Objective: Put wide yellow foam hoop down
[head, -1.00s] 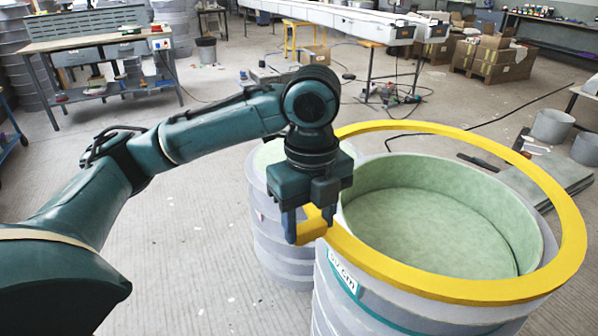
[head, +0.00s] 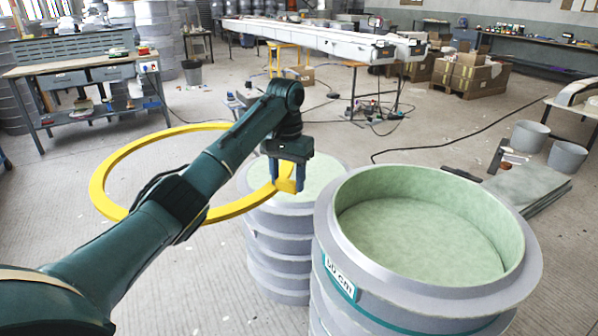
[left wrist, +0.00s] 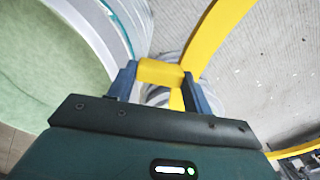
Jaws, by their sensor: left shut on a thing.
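The wide yellow foam hoop (head: 131,153) is held by its right edge, out to the left of the moulds in the head view. My left gripper (head: 287,186) is shut on a yellow block-like part of the hoop, above the smaller mould (head: 281,246). In the left wrist view the fingers (left wrist: 162,80) grip the yellow piece, and the hoop's band (left wrist: 212,42) runs up and away from it. My arm hides part of the hoop's near side. The large mould (head: 530,262), with a green inside and a "cm" label, stands to the right with its top uncovered. My right gripper is not in view.
A workbench (head: 85,67) stands at the back left and a long white conveyor-like table (head: 310,38) at the back. Two grey buckets (head: 529,137) and flat slabs (head: 535,185) lie at the right. The floor beneath the hoop looks clear.

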